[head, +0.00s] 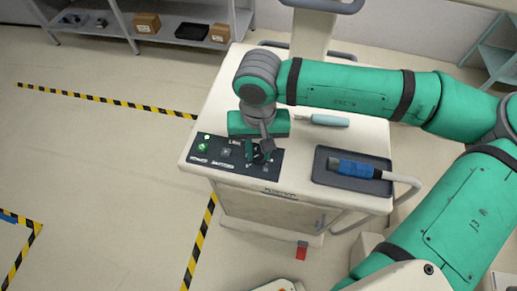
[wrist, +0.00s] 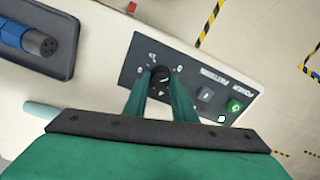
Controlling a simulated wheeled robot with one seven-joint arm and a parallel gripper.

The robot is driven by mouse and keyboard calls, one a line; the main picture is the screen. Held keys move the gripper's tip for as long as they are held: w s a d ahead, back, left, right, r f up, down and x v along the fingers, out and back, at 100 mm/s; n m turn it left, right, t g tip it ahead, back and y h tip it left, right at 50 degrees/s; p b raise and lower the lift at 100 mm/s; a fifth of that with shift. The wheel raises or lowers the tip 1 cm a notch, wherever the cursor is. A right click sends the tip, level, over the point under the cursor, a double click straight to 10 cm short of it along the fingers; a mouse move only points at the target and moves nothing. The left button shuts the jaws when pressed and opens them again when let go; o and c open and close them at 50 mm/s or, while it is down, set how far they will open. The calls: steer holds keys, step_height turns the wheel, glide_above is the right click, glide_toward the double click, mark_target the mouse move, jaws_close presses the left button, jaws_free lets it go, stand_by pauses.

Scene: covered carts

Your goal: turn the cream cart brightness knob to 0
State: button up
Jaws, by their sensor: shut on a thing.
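The cream cart (head: 300,155) stands in front of me with a dark control panel (head: 215,157) on its near left top. The brightness knob (wrist: 160,76) is a dark round knob on that panel, with small white marks around it in the wrist view. My gripper (head: 258,154) reaches down onto the panel from above. In the wrist view its two green fingers (wrist: 161,92) are closed on the knob, one on each side. The knob's pointer and exact setting are too small to read. In the head view the fingers mostly hide the knob.
A green power button (wrist: 234,106) and a dark switch (wrist: 205,95) sit beside the knob. A dark tray (head: 325,172) holds a blue-handled probe (head: 355,169) to the right. A pale teal-handled tool (head: 328,120) lies behind. Floor to the left is clear.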

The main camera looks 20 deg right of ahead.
mark_target(259, 154)
steer(key=shift+w, duration=0.1)
steer(key=o, duration=1)
steer(key=shift+o, duration=0.2)
step_height(259, 154, up, 11)
steer(key=shift+f, duration=0.1)
